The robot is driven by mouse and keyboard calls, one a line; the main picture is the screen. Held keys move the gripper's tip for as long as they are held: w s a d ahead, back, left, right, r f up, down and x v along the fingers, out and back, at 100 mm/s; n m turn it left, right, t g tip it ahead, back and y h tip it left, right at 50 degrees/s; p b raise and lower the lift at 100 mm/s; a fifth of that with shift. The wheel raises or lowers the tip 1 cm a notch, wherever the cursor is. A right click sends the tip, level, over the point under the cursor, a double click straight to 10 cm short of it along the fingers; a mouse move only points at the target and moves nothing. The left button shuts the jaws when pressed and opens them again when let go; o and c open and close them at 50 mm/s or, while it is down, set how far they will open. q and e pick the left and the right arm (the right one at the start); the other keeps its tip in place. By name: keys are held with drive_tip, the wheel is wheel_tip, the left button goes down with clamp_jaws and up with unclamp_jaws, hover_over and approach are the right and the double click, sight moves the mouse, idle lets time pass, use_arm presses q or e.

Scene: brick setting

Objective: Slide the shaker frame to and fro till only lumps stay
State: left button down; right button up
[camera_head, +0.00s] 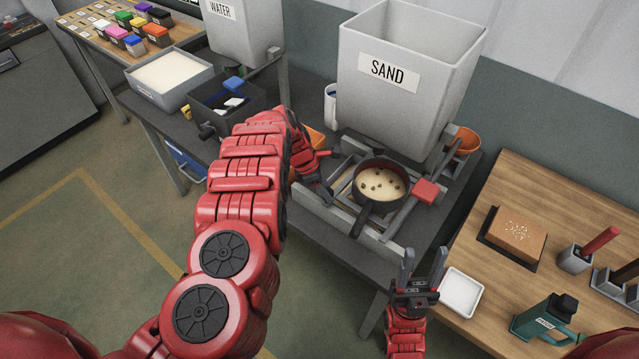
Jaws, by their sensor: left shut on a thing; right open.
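The grey shaker frame (401,216) sits on the dark bench below the sand hopper (436,117). A red grip (425,191) stands at the frame's right side. My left gripper (323,192) is shut at the frame's left side; its own arm partly hides what it grips, which looks like the frame. My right gripper (422,260) is open and empty, fingers up, in front of the bench and below the frame.
An orange cup (466,140) stands beside the hopper. A sand-filled tray (168,78) and dark bin (213,105) are at left.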

use_arm(q)
drive_tip(key=shift+s+d, duration=0.1)
drive_tip(key=shift+d, duration=0.1)
drive_tip(key=shift+c, duration=2.1)
unclamp_jaws()
drive_tip(key=shift+a, duration=0.1)
drive_tip(key=shift+a+r, duration=0.15)
drive_tip(key=shift+r, duration=0.35)
drive_tip(key=p+v, duration=0.4)
drive_tip(key=v, duration=1.2)
drive_tip(key=shift+r, duration=0.2)
drive_tip(key=shift+p, duration=0.3)
